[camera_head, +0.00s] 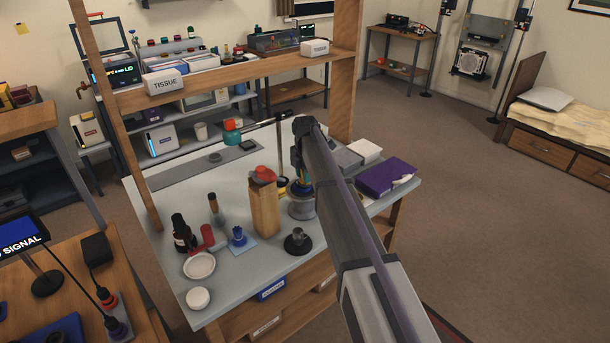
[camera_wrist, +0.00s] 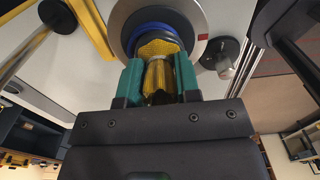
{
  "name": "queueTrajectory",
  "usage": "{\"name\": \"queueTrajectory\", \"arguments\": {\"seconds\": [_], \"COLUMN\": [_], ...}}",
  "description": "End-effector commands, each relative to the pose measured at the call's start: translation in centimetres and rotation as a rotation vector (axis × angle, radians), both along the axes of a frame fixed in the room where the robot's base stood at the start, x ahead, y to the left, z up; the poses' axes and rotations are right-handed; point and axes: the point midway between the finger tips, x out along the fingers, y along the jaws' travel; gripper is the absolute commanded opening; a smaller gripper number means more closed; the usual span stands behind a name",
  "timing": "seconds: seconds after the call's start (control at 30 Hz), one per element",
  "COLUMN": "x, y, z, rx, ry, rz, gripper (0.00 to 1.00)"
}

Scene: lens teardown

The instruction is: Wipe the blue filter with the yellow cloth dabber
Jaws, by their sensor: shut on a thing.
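My gripper (camera_wrist: 158,78) has teal fingers shut on the yellow cloth dabber (camera_wrist: 159,49). In the wrist view the dabber's broad yellow end is over the blue filter (camera_wrist: 140,33), which shows as a blue ring around and behind it. I cannot tell for sure whether the cloth touches the filter. The filter sits on a round grey mount (camera_wrist: 189,14) with a small red mark. In the head view my gripper (camera_head: 301,184) is low over this grey mount (camera_head: 302,209), and my arm hides part of the spot.
A tall wooden block (camera_head: 264,210) stands just left of the mount. A black stand (camera_head: 298,242) is in front. A purple box (camera_head: 385,176) lies to the right. Bottles and white dishes (camera_head: 199,265) fill the left front of the bench (camera_head: 230,292). A shelf crosses behind.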

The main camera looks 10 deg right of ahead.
Motion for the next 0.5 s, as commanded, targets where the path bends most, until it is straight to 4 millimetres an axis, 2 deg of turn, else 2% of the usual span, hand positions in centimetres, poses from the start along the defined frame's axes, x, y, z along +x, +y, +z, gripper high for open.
{"name": "queueTrajectory", "arguments": {"seconds": [0.1,0.2,0.5], "x": [1.1,1.4,-0.5], "y": [0.2,0.8,0.1], "z": [0.2,0.2,0.2], "rx": [0.0,0.0,0.0], "ry": [0.0,0.0,0.0], "rz": [-0.002,-0.005,-0.009], "gripper": [0.12,0.12,0.12]}}
